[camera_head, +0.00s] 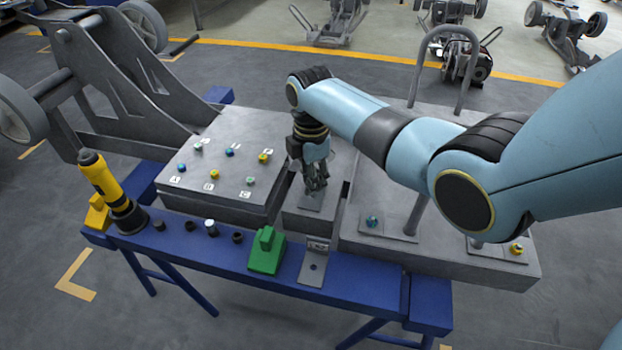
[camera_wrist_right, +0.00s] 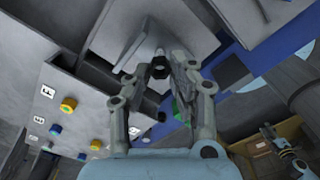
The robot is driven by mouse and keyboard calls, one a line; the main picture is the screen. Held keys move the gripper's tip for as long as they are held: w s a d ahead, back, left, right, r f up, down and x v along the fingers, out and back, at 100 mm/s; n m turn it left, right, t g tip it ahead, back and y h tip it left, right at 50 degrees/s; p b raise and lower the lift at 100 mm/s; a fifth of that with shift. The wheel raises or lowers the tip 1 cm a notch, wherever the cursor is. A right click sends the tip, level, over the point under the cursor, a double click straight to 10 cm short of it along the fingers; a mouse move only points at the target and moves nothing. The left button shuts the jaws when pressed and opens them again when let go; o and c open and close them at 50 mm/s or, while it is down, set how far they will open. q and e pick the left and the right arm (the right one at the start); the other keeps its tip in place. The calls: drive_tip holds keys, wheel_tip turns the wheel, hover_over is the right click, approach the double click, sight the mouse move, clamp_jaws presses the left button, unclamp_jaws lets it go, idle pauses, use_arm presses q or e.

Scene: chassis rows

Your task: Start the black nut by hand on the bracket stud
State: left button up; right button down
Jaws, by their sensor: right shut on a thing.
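My right gripper (camera_head: 316,187) points down over a small grey bracket plate (camera_head: 309,203), on a low grey block between the lettered box and the larger grey slab. In the right wrist view the gripper (camera_wrist_right: 161,72) is shut on the black nut (camera_wrist_right: 160,70), a small dark ring between its fingertips. The plate (camera_wrist_right: 139,42) lies beyond the fingertips there.
The grey box (camera_head: 226,160) has several coloured fasteners beside letters. The blue bench (camera_head: 180,247) holds a yellow-black tool (camera_head: 103,185), several small dark parts, a green block (camera_head: 266,251) and a grey stand (camera_head: 315,266). A grey hoop and post rise from the slab (camera_head: 455,262) at right.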

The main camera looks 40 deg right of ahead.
drive_tip(key=n, duration=0.1)
drive_tip(key=n+b, duration=0.2)
drive_tip(key=shift+s+f+n, duration=0.15)
drive_tip(key=shift+f+n, duration=0.1)
drive_tip(key=shift+n, duration=0.15)
drive_tip(key=n, duration=0.1)
drive_tip(key=r+n+p, duration=0.1)
drive_tip(key=n, duration=0.1)
drive_tip(key=shift+n+p, duration=0.55)
drive_tip(key=shift+n, duration=1.15)
drive_tip(key=shift+f+n+p, duration=0.15)
drive_tip(key=shift+n+p, duration=0.35)
drive_tip(key=shift+n, duration=0.6)
use_arm(q)
drive_tip(key=shift+w+d+r, duration=0.15)
drive_tip(key=shift+w, duration=0.4)
drive_tip(key=shift+w+d+r, duration=0.1)
drive_tip(key=shift+w, duration=0.4)
use_arm(e)
drive_tip(key=shift+s, duration=0.1)
use_arm(q)
drive_tip(key=shift+w+a+r, duration=0.1)
drive_tip(key=shift+w+r, duration=0.1)
drive_tip(key=shift+f+b, duration=0.4)
drive_tip(key=shift+f, duration=0.15)
use_arm(e)
drive_tip(key=shift+f, duration=1.2)
